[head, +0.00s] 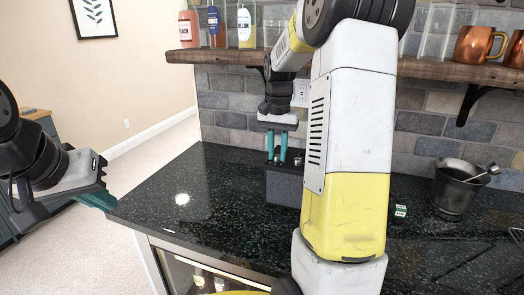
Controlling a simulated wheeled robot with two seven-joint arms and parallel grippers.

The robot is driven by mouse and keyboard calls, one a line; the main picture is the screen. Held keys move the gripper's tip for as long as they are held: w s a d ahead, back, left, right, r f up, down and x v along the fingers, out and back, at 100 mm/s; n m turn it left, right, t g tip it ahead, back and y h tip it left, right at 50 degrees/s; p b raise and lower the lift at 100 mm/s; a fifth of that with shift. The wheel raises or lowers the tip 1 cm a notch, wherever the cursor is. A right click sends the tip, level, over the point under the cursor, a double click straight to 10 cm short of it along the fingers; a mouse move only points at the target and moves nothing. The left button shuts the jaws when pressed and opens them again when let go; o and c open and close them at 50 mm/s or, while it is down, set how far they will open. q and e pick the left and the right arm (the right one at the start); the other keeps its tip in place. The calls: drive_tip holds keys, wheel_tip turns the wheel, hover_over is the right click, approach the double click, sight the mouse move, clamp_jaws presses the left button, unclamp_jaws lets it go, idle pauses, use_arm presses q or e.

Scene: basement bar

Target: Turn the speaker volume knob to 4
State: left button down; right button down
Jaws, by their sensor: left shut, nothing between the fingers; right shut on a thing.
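The speaker (284,184) is a dark box standing on the black speckled counter, partly hidden on its right side by my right arm. My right gripper (277,158) points down at the top of the speaker, its two teal fingers shut around a small volume knob there. The knob is mostly hidden between the fingers, and its number setting cannot be read. My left gripper (104,201) is shut and empty, off the counter's left edge, well away from the speaker.
The counter (190,205) is clear left of the speaker. A dark metal pot (452,187) with a utensil stands at the right. Above, a wooden shelf (430,68) holds bottles and copper mugs (473,45). A glass-fronted cooler (195,275) sits under the counter.

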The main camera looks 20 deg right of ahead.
sight(277, 156)
drive_tip(key=shift+r, duration=0.1)
idle(0.4)
drive_tip(key=c, duration=1.2)
unclamp_jaws()
drive_tip(key=shift+c, duration=0.2)
drive_tip(key=shift+r, duration=3.85)
